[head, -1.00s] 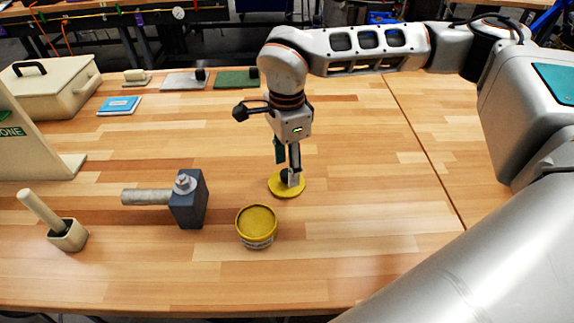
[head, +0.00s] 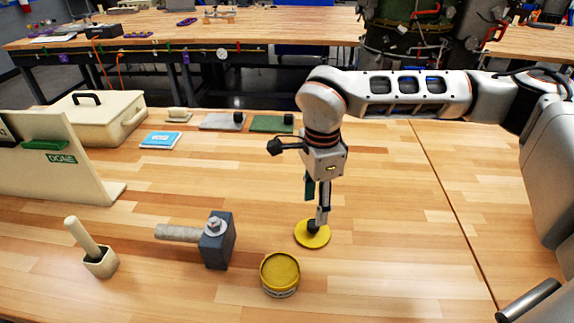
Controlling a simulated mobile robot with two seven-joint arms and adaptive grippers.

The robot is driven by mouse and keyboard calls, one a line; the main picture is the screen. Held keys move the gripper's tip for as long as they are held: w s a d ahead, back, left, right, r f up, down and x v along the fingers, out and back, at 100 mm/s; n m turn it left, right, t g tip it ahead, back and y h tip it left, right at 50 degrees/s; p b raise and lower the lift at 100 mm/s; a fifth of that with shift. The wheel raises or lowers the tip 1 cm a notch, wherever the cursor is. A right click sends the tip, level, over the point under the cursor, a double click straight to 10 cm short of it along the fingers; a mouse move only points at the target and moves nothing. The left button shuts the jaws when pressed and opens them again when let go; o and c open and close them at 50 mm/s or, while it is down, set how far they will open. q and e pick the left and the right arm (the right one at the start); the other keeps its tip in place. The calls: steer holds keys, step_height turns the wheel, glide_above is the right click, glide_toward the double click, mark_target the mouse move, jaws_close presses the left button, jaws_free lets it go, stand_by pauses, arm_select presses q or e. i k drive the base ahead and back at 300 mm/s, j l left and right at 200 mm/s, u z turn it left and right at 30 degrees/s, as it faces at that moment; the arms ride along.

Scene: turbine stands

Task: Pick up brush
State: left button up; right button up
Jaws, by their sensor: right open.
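A cream pot (head: 101,263) stands at the left front of the wooden table, with a pale handle (head: 80,235) leaning up out of it. What is at the handle's lower end is hidden in the pot. A small pale block-like piece with a raised grip (head: 178,115) lies at the back left; I cannot tell which of these is the brush. My right gripper (head: 315,210) is open and points down over a yellow disc (head: 312,240) with a dark knob, far to the right of both. I cannot tell whether the fingers touch the knob. My left gripper is not in view.
A dark block-headed tool with a grey handle (head: 218,240) and a round yellow-topped tin (head: 279,272) lie between pot and gripper. A cream lidded box (head: 100,118), an upright DONE panel (head: 70,180) and a blue booklet (head: 161,140) are at left.

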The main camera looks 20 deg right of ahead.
mark_target(72, 224)
steer(key=k+j, duration=0.65)
steer(key=k, duration=0.25)
